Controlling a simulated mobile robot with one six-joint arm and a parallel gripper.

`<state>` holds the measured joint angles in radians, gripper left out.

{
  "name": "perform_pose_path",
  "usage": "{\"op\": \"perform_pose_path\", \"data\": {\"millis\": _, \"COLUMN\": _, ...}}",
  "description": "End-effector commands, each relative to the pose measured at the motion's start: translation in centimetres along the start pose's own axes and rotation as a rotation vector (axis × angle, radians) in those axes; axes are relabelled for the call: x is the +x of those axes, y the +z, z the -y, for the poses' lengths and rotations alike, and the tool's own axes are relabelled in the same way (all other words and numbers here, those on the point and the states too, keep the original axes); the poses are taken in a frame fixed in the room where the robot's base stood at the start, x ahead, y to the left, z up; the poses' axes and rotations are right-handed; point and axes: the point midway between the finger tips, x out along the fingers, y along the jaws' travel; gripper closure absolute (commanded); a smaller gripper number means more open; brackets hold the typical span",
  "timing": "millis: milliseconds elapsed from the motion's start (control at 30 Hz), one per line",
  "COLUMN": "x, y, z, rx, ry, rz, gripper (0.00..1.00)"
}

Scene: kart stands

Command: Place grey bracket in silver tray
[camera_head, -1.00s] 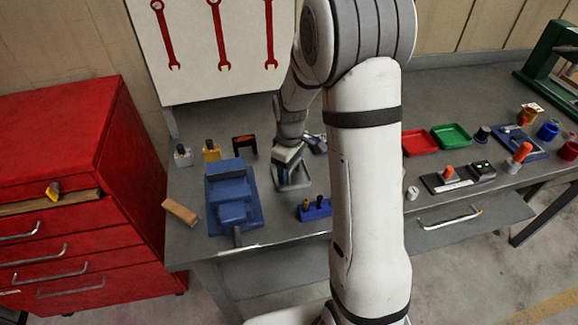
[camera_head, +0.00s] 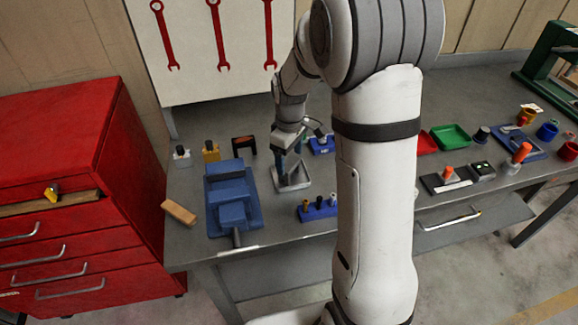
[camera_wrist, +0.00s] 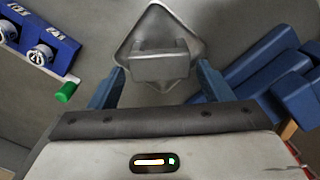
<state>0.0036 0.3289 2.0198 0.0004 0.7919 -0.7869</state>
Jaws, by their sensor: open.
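The silver tray (camera_wrist: 160,14) lies on the bench and shows as a tilted square ahead of my gripper in the wrist view. The grey bracket (camera_wrist: 160,62) is in the tray, a blocky piece with a raised part. My gripper (camera_wrist: 160,72) is open, with its blue fingers apart on either side of the bracket and visible gaps between. In the head view my gripper (camera_head: 286,166) is above the tray (camera_head: 294,184); the bracket is hard to make out there.
A blue vise (camera_head: 232,205) stands just left of the tray. A blue holder with pegs (camera_head: 318,211) is in front to the right, and another blue block (camera_head: 321,146) is behind. A wooden block (camera_head: 179,212) lies at the bench's left edge.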

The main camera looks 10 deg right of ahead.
Motion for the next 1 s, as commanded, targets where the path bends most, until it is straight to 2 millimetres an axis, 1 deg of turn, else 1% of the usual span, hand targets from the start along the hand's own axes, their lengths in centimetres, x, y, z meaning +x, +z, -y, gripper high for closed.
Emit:
{"op": "perform_pose_path", "data": {"millis": 33, "x": -1.2, "y": -0.1, "z": -0.1, "rx": 0.0, "ry": 0.005, "rz": -0.005, "gripper": 0.27}}
{"op": "perform_pose_path", "data": {"millis": 200, "x": -4.6, "y": 0.0, "z": 0.0, "rx": -0.001, "ry": 0.003, "rz": -0.003, "gripper": 0.27}}
{"op": "perform_pose_path", "data": {"millis": 300, "x": -5.9, "y": -0.1, "z": 0.0, "rx": -0.001, "ry": 0.002, "rz": -0.002, "gripper": 0.27}}
{"op": "perform_pose_path", "data": {"millis": 433, "x": -7.0, "y": 0.1, "z": 0.1, "rx": 0.003, "ry": 0.002, "rz": -0.002, "gripper": 0.27}}
{"op": "perform_pose_path", "data": {"millis": 533, "x": -8.0, "y": 0.8, "z": 0.8, "rx": 0.037, "ry": 0.011, "rz": -0.011, "gripper": 0.27}}
{"op": "perform_pose_path", "data": {"millis": 667, "x": -10.1, "y": 3.2, "z": 3.2, "rx": 0.155, "ry": 0.038, "rz": -0.044, "gripper": 0.27}}
{"op": "perform_pose_path", "data": {"millis": 800, "x": -12.2, "y": 6.9, "z": 6.8, "rx": 0.342, "ry": 0.07, "rz": -0.098, "gripper": 0.27}}
{"op": "perform_pose_path", "data": {"millis": 900, "x": -12.8, "y": 9.6, "z": 9.4, "rx": 0.474, "ry": 0.087, "rz": -0.141, "gripper": 0.27}}
{"op": "perform_pose_path", "data": {"millis": 1000, "x": -12.9, "y": 11.9, "z": 11.8, "rx": 0.593, "ry": 0.097, "rz": -0.179, "gripper": 0.27}}
